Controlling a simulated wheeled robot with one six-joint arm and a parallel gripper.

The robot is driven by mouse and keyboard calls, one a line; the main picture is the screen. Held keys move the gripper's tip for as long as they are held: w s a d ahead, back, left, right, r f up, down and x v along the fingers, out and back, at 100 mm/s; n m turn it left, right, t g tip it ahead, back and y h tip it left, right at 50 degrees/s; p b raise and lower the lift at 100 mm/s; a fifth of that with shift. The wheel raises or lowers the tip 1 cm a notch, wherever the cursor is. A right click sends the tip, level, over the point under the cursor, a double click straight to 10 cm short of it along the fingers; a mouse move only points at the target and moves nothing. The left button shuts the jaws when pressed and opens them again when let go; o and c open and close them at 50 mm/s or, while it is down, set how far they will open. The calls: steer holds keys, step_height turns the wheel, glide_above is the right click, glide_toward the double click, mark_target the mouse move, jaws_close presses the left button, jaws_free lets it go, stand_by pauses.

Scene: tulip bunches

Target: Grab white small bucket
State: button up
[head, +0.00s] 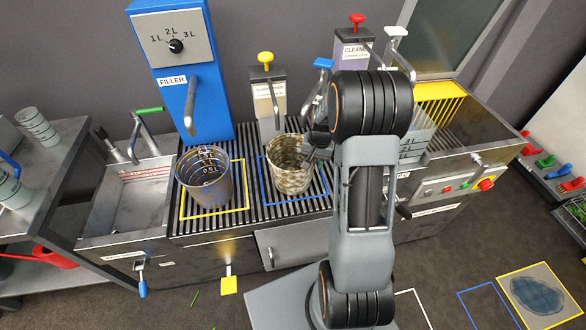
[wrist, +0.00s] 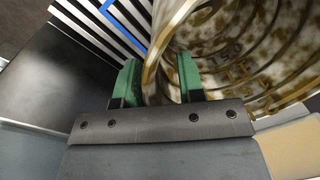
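A small whitish bucket (head: 288,172) with brown stains stands upright inside the blue square on the slatted counter. My gripper (head: 316,146) is at its right side near the rim, partly hidden by my arm. In the wrist view the bucket (wrist: 240,50) fills the upper right, with its stained inside and ring markings showing. My gripper's green fingers (wrist: 157,82) are apart. The bucket's rim and wall pass between them, with the right finger on the inner side. A gap shows between the left finger and the wall.
A grey bucket (head: 205,180) stands in the yellow square to the left. The blue filler (head: 185,85) and a yellow-knobbed dispenser (head: 267,95) stand behind. A sink (head: 133,200) is at left. A grated basin (head: 450,115) is at right.

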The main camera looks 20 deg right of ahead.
jaws_close()
steer(key=shift+r, duration=0.15)
stand_by(0.6)
